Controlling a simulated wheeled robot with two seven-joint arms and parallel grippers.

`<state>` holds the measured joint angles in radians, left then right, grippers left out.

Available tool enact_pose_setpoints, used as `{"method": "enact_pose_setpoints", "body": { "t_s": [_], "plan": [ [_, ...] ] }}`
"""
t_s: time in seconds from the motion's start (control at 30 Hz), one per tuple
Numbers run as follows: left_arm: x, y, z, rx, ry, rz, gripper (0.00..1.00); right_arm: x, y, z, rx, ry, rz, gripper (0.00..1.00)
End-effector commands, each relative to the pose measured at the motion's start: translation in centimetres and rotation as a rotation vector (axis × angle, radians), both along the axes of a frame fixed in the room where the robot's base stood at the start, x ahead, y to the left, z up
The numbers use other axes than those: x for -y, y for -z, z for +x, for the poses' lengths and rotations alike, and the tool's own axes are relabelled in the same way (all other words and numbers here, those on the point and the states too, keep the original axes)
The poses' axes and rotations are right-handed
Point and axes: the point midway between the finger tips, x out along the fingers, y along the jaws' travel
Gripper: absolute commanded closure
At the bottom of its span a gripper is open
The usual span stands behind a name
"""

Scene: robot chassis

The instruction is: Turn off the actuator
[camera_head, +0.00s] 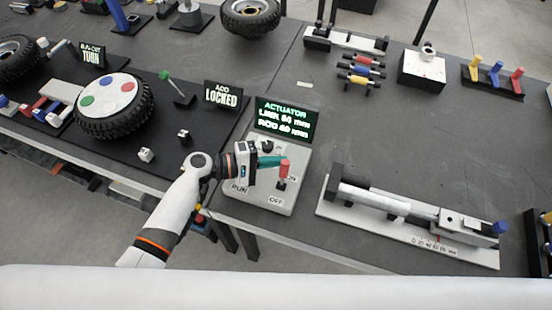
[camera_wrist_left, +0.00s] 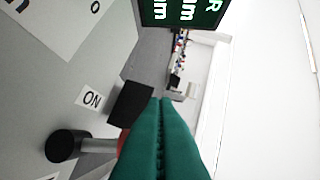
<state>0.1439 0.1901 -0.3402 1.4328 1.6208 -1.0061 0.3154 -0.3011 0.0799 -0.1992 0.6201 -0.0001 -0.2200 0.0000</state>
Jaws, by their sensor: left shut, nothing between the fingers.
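The actuator control box (camera_head: 255,192) is a light grey panel with RUN, ON and OFF labels. A red-handled lever (camera_head: 285,168) stands on its right side, between the ON and OFF labels. My left gripper (camera_head: 278,160) has teal fingers, shut and empty, over the box with the tips close to the red handle. In the left wrist view the shut fingers (camera_wrist_left: 160,140) overlap the lever's red part, and its grey shaft (camera_wrist_left: 97,145) and the ON label (camera_wrist_left: 92,98) show beside them. I cannot tell whether they touch. My right gripper is not in view.
A screen (camera_head: 285,118) reading ACTUATOR stands behind the box. A linear actuator on a white base (camera_head: 410,228) lies to the right. A wheel (camera_head: 115,105) and a LOCKED sign (camera_head: 222,95) are on the left. The dark table (camera_head: 350,130) is clear behind the linear actuator.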

Motion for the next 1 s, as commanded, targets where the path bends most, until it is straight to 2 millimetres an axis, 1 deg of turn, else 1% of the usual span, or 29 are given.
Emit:
{"method": "enact_pose_setpoints", "body": {
  "t_s": [0.13, 0.47, 0.67, 0.77, 0.87, 1.0],
  "plan": [
    [-0.1, 0.3, -0.2, 0.028, 0.000, -0.010, 1.00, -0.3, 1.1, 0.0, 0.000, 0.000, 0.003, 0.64],
    [-0.2, 0.0, -0.5, 0.075, -0.001, -0.024, 1.00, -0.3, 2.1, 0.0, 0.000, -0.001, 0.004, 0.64],
    [-0.3, 0.0, -0.7, 0.114, 0.000, -0.037, 1.00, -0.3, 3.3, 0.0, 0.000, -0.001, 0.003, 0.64],
    [-0.3, 0.1, -1.0, 0.151, 0.001, -0.050, 1.00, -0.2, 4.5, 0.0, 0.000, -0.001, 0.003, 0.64],
    [-0.4, 0.3, -1.3, 0.199, 0.000, -0.066, 1.00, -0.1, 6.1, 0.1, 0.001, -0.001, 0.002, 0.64],
    [-0.6, 0.5, -2.0, 0.292, 0.001, -0.096, 1.00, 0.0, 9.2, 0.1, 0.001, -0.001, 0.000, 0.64]
  ]
}}
